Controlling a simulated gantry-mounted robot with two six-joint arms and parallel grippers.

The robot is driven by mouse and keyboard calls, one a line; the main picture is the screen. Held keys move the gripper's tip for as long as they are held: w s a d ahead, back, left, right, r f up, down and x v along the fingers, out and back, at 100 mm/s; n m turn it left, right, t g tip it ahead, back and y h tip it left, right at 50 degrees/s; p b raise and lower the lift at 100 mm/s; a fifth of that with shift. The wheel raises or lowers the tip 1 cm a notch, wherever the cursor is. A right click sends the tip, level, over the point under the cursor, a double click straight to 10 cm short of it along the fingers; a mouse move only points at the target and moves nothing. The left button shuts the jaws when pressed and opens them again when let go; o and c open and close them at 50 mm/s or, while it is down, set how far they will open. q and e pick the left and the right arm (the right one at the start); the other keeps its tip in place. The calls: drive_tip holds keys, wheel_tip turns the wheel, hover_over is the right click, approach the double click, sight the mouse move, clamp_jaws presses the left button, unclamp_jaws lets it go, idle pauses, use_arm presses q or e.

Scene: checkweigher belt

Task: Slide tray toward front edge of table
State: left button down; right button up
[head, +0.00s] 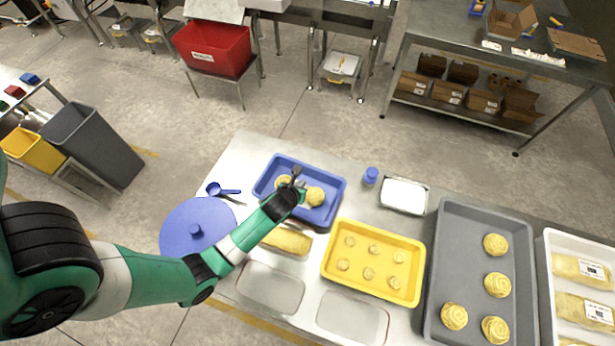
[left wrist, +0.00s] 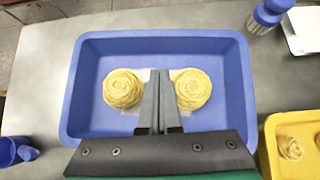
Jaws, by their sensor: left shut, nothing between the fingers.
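A blue rectangular tray (head: 320,172) lies on the steel table with two round spiral pastries (head: 315,197) in it. In the left wrist view the blue tray (left wrist: 150,52) fills the middle, with one pastry (left wrist: 122,88) left of my fingers and one (left wrist: 193,88) right of them. My left gripper (head: 297,176) is shut and empty, over the tray between the pastries; its closed fingertips (left wrist: 159,73) point toward the tray's inside. I cannot tell whether they touch the tray floor. My arm hides part of the tray's near side in the head view.
A yellow tray (head: 358,256) of small pastries stands right of the blue tray, then a large grey tray (head: 465,255). A round blue lid (head: 190,216) and blue scoops (head: 218,189) lie left.

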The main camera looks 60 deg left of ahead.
sight(309, 175)
use_arm(q)
drive_tip(key=b+x, duration=0.4)
drive_tip(key=x, duration=0.5)
